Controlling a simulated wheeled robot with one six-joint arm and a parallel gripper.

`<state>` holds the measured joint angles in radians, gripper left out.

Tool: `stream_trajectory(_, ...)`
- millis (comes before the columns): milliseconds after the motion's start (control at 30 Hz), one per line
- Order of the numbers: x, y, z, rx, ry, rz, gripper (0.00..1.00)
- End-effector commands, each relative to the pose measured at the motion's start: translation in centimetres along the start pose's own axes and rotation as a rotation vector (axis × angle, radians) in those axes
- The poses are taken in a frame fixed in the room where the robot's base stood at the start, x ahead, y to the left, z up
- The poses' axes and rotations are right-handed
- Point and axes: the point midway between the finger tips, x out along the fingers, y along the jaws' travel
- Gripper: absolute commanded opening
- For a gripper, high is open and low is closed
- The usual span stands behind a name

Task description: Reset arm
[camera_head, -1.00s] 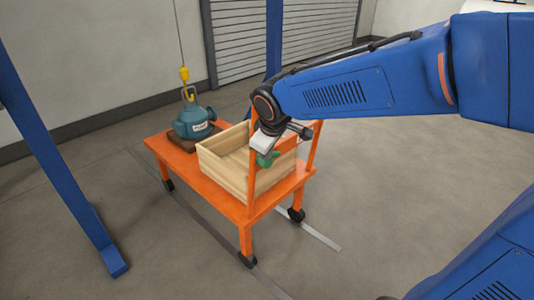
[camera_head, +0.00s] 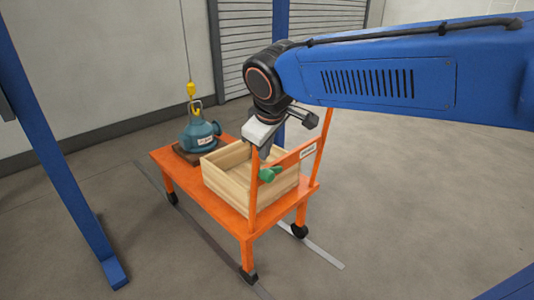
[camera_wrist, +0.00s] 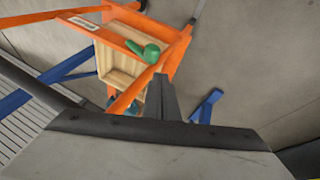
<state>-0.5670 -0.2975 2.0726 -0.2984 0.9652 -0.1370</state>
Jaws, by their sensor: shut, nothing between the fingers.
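My gripper (camera_head: 264,150) is in the head view at the end of my blue arm, over the near end of the orange cart (camera_head: 225,213). In the wrist view my gripper's fingers (camera_wrist: 162,92) are together with nothing between them. I cannot tell from these views how close the fingers are to the handle.
A wooden crate (camera_head: 226,183) stands on the cart, with a teal pump (camera_head: 199,133) behind it. A yellow hook (camera_head: 191,90) on a cable hangs at the pump. Blue posts (camera_head: 62,170) stand nearby. Floor on the right is open.

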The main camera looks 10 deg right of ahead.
Motion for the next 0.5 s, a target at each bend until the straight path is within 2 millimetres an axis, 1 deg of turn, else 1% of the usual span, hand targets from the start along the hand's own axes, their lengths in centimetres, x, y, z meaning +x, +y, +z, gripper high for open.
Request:
stream_trajectory(100,-0.38,-0.20,-0.01,-0.001,0.000,0.000,0.00)
stream_trajectory(400,-0.40,-0.19,0.01,0.000,0.000,0.000,0.00)
stream_trajectory(500,-0.43,0.03,0.58,0.013,-0.002,0.000,0.00)
